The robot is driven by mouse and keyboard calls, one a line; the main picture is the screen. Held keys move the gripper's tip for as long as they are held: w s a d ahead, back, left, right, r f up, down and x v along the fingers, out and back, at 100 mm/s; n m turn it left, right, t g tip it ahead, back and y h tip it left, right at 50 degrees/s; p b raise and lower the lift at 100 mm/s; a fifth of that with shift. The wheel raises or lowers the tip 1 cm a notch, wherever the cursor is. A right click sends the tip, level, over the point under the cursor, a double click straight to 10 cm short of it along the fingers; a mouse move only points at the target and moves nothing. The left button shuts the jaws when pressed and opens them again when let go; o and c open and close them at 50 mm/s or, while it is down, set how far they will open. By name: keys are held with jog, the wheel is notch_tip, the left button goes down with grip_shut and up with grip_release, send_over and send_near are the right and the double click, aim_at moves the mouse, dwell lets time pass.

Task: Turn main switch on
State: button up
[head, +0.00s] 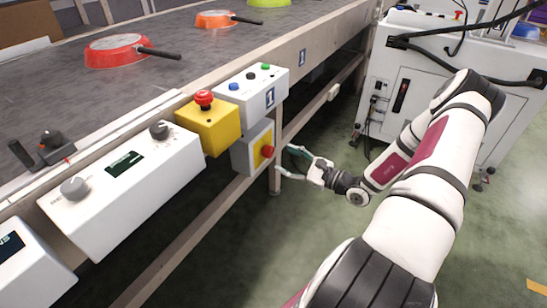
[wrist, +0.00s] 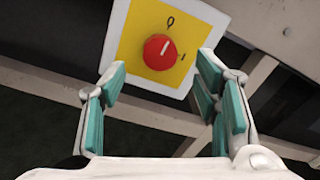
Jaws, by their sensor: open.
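The main switch is a red rotary knob (head: 267,151) on a yellow plate on the side of a grey box (head: 243,157) under the conveyor's edge. In the wrist view the red knob (wrist: 160,52) sits on the yellow plate (wrist: 185,27), with a white line pointing up and right, between an "O" mark above and an "I" mark to the right. My gripper (head: 291,162) is just right of the switch in the head view. In the wrist view my gripper (wrist: 160,85) is open and empty, its teal-padded fingers apart on either side below the knob, not touching it.
A yellow box with a red emergency button (head: 204,99) and a white button box (head: 252,84) are above the switch. A white control panel (head: 125,175) is to the left. Pans (head: 114,50) lie on the conveyor. A beam and a leg (head: 275,175) run close by the gripper.

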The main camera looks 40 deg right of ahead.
aim_at(271, 153)
jog(key=b+x, duration=0.1)
jog(key=x, duration=0.4)
jog(key=shift+w+a, duration=0.15)
jog(key=shift+w, duration=0.15)
jog(key=shift+c, duration=0.2)
jog(key=c, duration=1.1)
